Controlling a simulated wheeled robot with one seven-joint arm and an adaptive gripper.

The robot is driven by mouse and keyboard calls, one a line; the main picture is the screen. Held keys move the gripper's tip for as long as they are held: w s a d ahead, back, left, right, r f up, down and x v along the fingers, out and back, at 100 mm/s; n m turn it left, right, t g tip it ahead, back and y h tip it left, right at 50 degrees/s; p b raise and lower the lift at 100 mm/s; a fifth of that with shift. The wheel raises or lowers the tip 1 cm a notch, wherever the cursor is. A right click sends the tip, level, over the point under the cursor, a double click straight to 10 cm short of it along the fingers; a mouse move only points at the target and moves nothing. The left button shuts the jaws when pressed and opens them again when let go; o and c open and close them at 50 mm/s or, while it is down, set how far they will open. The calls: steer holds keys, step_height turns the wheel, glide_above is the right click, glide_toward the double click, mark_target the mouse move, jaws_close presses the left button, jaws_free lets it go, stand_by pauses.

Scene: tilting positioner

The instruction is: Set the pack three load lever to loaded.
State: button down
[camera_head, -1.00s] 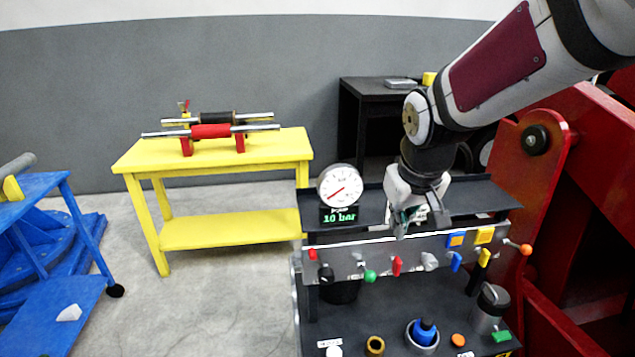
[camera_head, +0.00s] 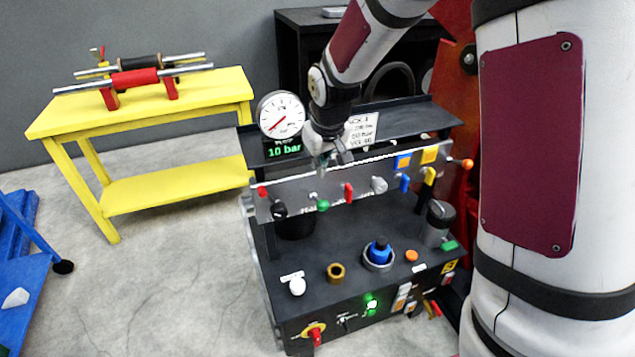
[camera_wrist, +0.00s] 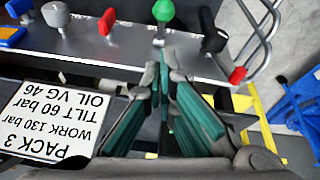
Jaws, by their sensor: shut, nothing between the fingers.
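The control panel (camera_head: 300,196) of the black pack carries a row of levers. From left to right in the head view these include a small red one (camera_head: 262,191), a black knob (camera_head: 280,211), a green-knobbed lever (camera_head: 322,205), a red lever (camera_head: 348,193), a grey lever (camera_head: 378,184), a blue lever (camera_head: 404,183) and a yellow lever (camera_head: 430,176). I cannot read which is the load lever. My gripper (camera_head: 328,165) is shut and empty, above the panel near the green-knobbed lever. In the wrist view, its green-padded fingers (camera_wrist: 165,95) point toward the green knob (camera_wrist: 163,12), apart from it.
A gauge (camera_head: 281,115) with a "10 bar" display stands left of my gripper. A "PACK 3" label (camera_wrist: 50,115) shows upside down in the wrist view. A lower deck (camera_head: 330,295) holds a blue fitting and caps. A yellow table (camera_head: 150,110) stands at left.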

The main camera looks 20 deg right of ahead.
steer(key=b, duration=0.1)
glide_above(317, 200)
steer(key=f, duration=0.9)
steer(key=shift+s+f, duration=0.2)
steer(key=shift+f+b, duration=0.1)
steer(key=shift+b, duration=0.4)
